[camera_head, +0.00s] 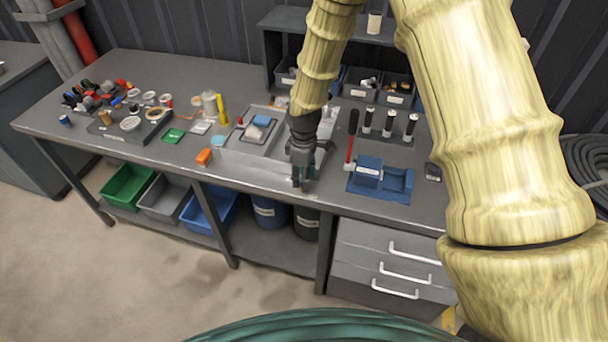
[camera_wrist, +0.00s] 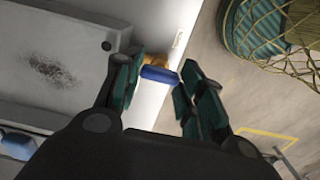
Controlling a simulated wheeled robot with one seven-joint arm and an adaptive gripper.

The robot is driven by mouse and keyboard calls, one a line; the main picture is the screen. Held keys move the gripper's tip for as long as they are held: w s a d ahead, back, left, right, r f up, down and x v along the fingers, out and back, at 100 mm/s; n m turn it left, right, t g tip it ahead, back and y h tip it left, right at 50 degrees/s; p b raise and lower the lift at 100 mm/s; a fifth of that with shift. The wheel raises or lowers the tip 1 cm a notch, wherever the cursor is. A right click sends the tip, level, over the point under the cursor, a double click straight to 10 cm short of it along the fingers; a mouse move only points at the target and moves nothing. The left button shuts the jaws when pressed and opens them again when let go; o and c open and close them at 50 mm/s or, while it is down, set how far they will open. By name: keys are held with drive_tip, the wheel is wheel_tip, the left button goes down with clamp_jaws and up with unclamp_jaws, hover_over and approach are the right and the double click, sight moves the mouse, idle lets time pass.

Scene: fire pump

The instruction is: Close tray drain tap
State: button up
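The grey metal tray (camera_head: 250,160) sits on the workbench, and its stained inside fills the left of the wrist view (camera_wrist: 35,95). The tray drain tap, with a blue handle (camera_wrist: 160,75) and brass body (camera_wrist: 154,60), shows near the bench's front edge in the wrist view. In the head view my gripper mostly hides the tap. My gripper (camera_head: 303,184) points down at the front right of the tray. In the wrist view its fingers (camera_wrist: 163,68) are apart, one on each side of the blue handle, with gaps visible. Nothing is gripped.
A blue vise-like fixture (camera_head: 368,172) and a red-handled tool (camera_head: 351,138) stand close to the right of my gripper. Drawers (camera_head: 385,262) and bins (camera_head: 205,208) are below the bench.

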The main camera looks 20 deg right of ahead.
drive_tip(key=shift+m, duration=0.3)
drive_tip(key=m+b, duration=0.1)
drive_tip(key=m, duration=0.2)
drive_tip(key=shift+m, duration=0.4)
drive_tip(key=m, duration=0.4)
drive_tip(key=shift+b, duration=0.4)
drive_tip(key=m, duration=0.5)
drive_tip(key=shift+w, duration=0.1)
drive_tip(key=shift+m, duration=2.3)
drive_tip(key=o, duration=0.7)
drive_tip(key=shift+o, duration=0.2)
drive_tip(key=shift+r, duration=0.15)
wheel_tip(320, 180, up, 12)
